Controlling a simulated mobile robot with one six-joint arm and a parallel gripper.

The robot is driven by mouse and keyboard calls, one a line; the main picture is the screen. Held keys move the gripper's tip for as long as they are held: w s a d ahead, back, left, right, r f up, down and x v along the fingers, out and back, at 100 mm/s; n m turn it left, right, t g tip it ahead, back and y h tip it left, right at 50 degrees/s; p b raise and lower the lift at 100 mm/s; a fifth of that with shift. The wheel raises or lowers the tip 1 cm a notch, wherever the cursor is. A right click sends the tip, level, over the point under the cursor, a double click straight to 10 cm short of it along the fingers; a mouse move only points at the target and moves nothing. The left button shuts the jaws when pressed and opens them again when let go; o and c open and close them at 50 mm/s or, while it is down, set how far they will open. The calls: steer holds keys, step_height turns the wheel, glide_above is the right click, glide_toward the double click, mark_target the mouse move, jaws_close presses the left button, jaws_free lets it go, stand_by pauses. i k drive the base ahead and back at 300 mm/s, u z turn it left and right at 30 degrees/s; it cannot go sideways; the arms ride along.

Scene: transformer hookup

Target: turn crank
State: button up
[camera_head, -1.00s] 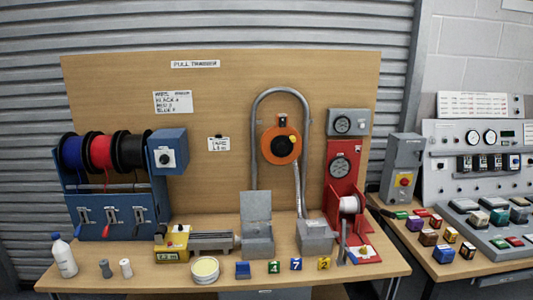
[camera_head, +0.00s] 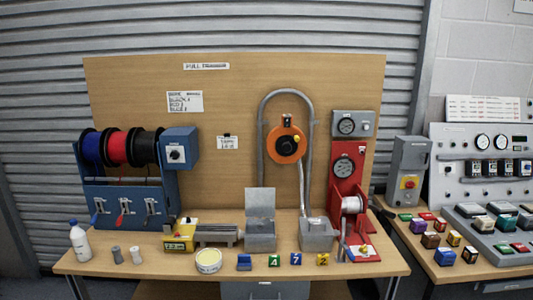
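A red winch stand (camera_head: 343,185) stands at the right end of the bench, with a pale drum (camera_head: 352,204) and a round gauge on it. A thin grey bar (camera_head: 341,240), which looks like a crank arm, hangs down beside the drum; its handle end is too small to make out. An orange round reel (camera_head: 284,146) with a dark hub and a small yellow knob (camera_head: 297,139) is mounted on the wooden board inside the bent grey conduit. I cannot tell which of these is the task's crank. My gripper is not in view.
The bench (camera_head: 130,265) holds a white bottle (camera_head: 80,240), a cream tub (camera_head: 208,261), a yellow-ended vise (camera_head: 181,238), grey boxes and small numbered blocks along the front. Blue, red and black spools (camera_head: 117,147) sit at left. A control panel table (camera_head: 500,268) stands at right.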

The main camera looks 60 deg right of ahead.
mark_target(286, 145)
steer(key=u, duration=0.45)
steer(key=k, duration=1.9)
steer(key=z, duration=0.55)
steer(key=i, duration=1)
steer(key=u, duration=0.1)
